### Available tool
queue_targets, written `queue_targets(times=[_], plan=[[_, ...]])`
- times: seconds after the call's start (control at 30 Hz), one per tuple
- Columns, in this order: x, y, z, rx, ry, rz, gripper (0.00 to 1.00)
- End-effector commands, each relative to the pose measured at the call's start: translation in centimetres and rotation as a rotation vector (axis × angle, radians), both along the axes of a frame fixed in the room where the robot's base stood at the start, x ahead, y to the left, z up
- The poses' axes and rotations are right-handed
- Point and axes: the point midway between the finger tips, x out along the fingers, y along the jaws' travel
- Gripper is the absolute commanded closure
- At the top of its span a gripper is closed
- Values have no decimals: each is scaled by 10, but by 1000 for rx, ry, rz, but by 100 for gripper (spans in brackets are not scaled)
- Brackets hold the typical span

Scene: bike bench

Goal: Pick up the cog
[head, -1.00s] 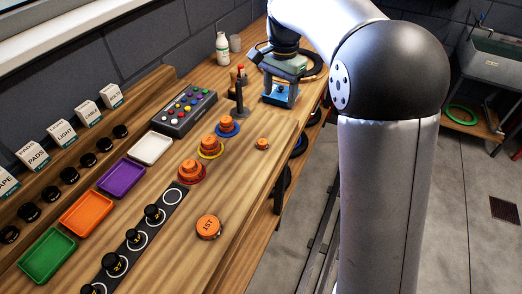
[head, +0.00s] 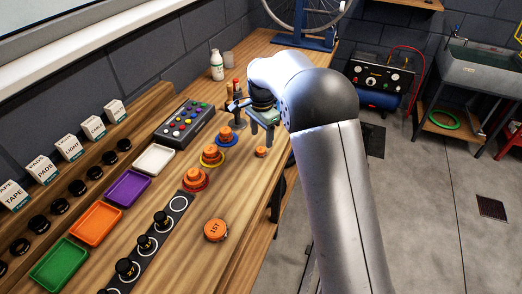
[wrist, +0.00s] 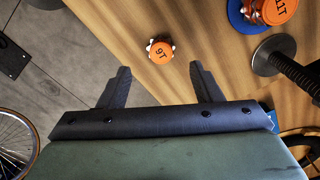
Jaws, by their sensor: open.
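A small orange cog marked 9T (head: 261,152) lies on the bench near its right edge. It also shows in the wrist view (wrist: 160,50), just beyond and between my fingertips. A larger orange cog marked 15T (head: 216,230) lies nearer on the bench. Other orange cogs sit on a red base (head: 195,180), a yellow base (head: 212,156) and a blue base (head: 225,137). My gripper (wrist: 159,72) is open and empty, apart from the 9T cog. In the head view it hangs behind that cog, above the bench.
A dark stand with a rod (wrist: 285,65) is right of my gripper in the wrist view. A button box (head: 185,122), coloured trays (head: 127,187) and a strip with black knobs (head: 145,243) lie left. The bench edge is close on the right.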

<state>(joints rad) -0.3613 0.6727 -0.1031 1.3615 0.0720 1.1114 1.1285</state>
Motion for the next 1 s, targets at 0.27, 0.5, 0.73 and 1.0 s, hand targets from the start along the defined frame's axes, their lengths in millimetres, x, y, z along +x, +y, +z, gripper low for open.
queue_targets(times=[0.27, 0.5, 0.73, 1.0], plan=[[0, 1, -25, -1, 4, 0, 41], [1, 2, -54, -1, 1, -1, 41], [1, 2, -56, 0, -1, 0, 41], [1, 2, -56, 0, -1, 0, 89]])
